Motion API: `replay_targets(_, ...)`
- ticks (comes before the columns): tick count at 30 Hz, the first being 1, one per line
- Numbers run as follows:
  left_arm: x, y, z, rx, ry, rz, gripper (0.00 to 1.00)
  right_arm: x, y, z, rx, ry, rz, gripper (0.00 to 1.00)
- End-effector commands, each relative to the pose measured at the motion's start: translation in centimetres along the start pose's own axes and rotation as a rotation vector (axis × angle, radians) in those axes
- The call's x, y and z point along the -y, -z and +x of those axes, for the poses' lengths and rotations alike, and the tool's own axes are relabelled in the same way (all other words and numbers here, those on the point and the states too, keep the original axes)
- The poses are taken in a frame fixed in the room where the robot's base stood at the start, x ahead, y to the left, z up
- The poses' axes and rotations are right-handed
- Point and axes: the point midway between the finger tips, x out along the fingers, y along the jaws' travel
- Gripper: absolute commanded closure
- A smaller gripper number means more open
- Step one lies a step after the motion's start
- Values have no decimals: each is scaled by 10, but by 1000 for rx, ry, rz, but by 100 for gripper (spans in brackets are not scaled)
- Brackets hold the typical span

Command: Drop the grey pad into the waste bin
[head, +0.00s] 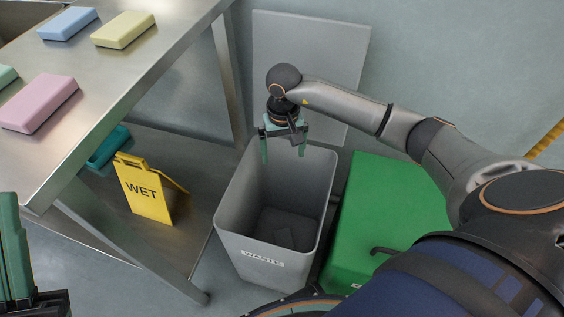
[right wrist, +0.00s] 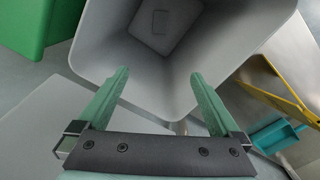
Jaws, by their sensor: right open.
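The grey waste bin (head: 262,252), labelled WASTE, stands on the floor in the middle of the head view. A flat grey rectangle, which looks like the grey pad (head: 284,238), lies on the bin's bottom. It also shows at the bottom in the right wrist view (right wrist: 160,21). My right gripper (head: 283,157) is open and empty, pointing down over the bin's back rim. In the right wrist view its green fingers (right wrist: 158,85) are wide apart in front of the bin opening. My left gripper (head: 18,255) is partly in view at the lower left; its finger spacing is unclear.
A steel table (head: 110,80) on the left holds blue (head: 68,23), yellow (head: 123,30), pink (head: 40,103) and green (head: 5,75) pads. A yellow WET sign (head: 145,190) stands below it. A green box (head: 385,215) stands right of the bin, a grey panel (head: 320,50) behind.

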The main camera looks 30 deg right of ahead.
Motion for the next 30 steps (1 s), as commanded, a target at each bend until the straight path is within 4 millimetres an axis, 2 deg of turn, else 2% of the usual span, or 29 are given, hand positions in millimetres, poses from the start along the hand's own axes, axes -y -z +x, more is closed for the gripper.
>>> replay_targets(5,2,5,6,-1,-3,7,100,0,1,-24,-4,0,0,0)
replay_targets(12,8,16,16,-6,-5,33,100,0,1,-77,-5,0,-1,0)
replay_targets(18,12,21,21,-6,1,46,100,0,1,-111,-4,1,0,0)
replay_targets(24,13,17,20,16,11,43,100,0,0,-124,-1,0,0,0)
replay_targets(30,13,15,19,22,10,43,100,0,0,-124,0,0,0,0)
